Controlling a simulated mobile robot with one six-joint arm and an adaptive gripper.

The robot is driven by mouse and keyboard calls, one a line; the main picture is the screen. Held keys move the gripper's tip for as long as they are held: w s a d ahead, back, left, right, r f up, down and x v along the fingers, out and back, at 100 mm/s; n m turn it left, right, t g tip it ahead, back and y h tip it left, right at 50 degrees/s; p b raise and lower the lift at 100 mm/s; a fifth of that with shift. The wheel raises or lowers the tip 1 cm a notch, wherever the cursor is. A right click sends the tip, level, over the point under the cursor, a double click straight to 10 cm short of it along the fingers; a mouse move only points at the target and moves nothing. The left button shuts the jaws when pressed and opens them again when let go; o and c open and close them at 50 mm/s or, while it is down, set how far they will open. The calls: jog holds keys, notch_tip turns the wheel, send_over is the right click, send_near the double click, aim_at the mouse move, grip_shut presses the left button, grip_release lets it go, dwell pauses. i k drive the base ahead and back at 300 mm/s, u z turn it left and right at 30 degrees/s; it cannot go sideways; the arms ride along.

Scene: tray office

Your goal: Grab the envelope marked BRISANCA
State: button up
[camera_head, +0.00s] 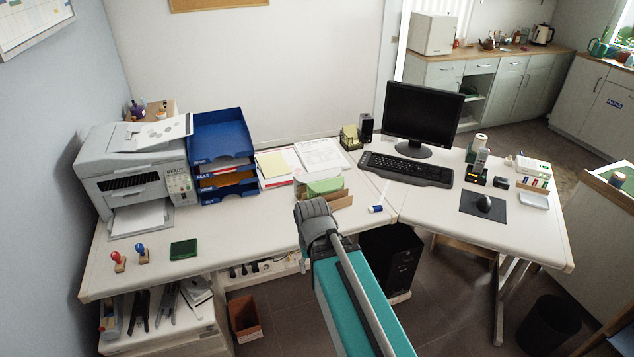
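I cannot make out the word BRISANCA on any item at this size. A brown desk holder (338,201) with green and pale papers (325,186) stands near the middle of the desk; part of its front is behind my arm. A blue stacked letter tray (220,137) stands at the left beside the printer, with papers and brownish items in its lower levels. My arm's grey joint and teal link reach up from the bottom centre over the desk edge. I see no gripper fingers.
A printer (137,165) stands at the far left, with stamps (118,261) and a green ink pad (184,249) before it. A keyboard (406,169), monitor (423,112) and mouse mat (482,207) are on the right. The left desk's front is mostly clear.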

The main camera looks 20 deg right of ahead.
aim_at(299, 180)
jog(key=z, duration=0.05)
jog(key=i, duration=0.9)
